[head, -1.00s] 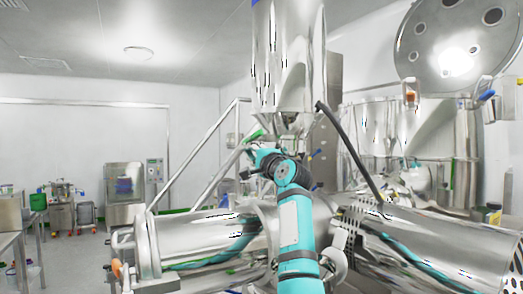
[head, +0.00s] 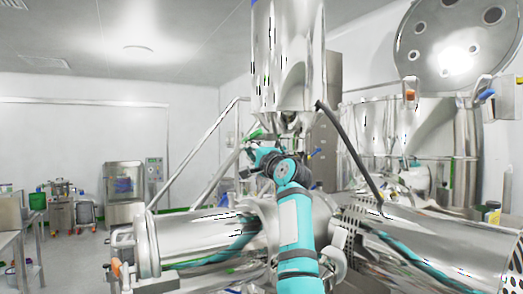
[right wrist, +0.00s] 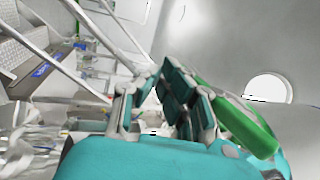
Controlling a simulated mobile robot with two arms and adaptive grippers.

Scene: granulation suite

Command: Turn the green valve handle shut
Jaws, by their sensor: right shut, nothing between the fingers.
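The green valve handle (head: 256,134) shows just above my right gripper in the head view, below the tall steel hopper. In the right wrist view the green handle (right wrist: 238,112) is a long bar slanting down to the right, just right of the fingers. My right gripper (head: 250,148) is partly hidden by its own wrist in the head view. In the right wrist view its fingers (right wrist: 166,84) are together with nothing between them, beside the handle. I cannot tell whether they touch it. My left gripper is not in view.
The steel hopper (head: 288,60) hangs over the handle. A black hose (head: 350,150) runs down on the right. Large steel cylinders (head: 205,238) lie low on both sides. A slanted rail (head: 195,152) stands left of my arm. Open floor lies at the far left.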

